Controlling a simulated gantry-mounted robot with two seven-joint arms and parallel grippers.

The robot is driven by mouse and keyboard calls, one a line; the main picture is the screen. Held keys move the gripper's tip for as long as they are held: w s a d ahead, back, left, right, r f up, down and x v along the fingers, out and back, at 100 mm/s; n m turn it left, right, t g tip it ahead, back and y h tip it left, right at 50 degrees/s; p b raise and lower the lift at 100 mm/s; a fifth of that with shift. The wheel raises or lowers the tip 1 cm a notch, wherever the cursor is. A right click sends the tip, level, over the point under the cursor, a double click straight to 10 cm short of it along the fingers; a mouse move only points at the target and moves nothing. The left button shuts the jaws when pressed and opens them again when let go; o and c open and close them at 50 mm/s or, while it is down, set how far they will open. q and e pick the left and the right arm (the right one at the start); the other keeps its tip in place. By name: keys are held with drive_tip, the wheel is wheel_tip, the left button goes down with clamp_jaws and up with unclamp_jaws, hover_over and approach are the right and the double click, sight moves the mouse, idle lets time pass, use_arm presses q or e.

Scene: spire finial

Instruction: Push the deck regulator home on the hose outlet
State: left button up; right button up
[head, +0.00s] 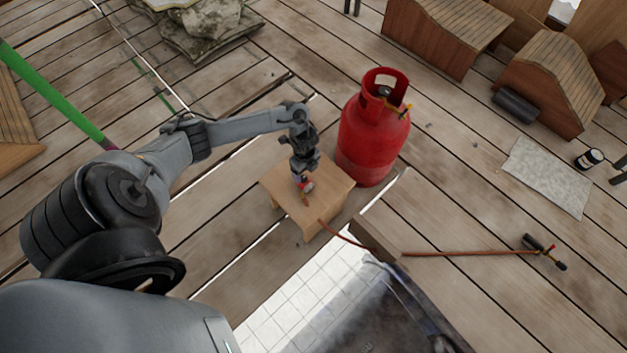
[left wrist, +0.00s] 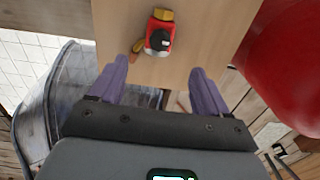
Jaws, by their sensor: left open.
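A small red regulator with a brass fitting and a dark round face (left wrist: 160,38) is at the wooden stool in the left wrist view. In the head view it shows small and partly hidden under my left gripper (head: 303,180). The orange hose (head: 345,238) runs from the stool over the deck to a torch (head: 545,250). An orange-brown piece lies against the regulator's left side in the wrist view; I cannot tell whether the two are joined. My left gripper (left wrist: 160,82) is open and empty, its purple fingers apart, with the regulator beyond the tips. My right gripper is not in view.
The wooden stool (head: 335,188) stands beside a tall red gas cylinder (head: 372,140), close on its right. An opening with white tiles (head: 300,300) lies in front. Small wooden roof pieces (head: 545,85) and a grey slab (head: 545,177) are at the right.

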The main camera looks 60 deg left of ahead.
sight(304, 182)
use_arm(q)
drive_tip(key=shift+a, duration=0.1)
drive_tip(key=shift+f+b, duration=1.75)
drive_tip(key=shift+f, duration=1.1)
drive_tip(key=f+b, duration=0.3)
drive_tip(key=a+f+b, duration=0.1)
drive_tip(key=f, duration=0.1)
drive_tip(key=shift+s+f, duration=0.1)
drive_tip(key=shift+s, duration=0.15)
drive_tip(key=c, duration=1)
drive_tip(key=shift+o, duration=0.2)
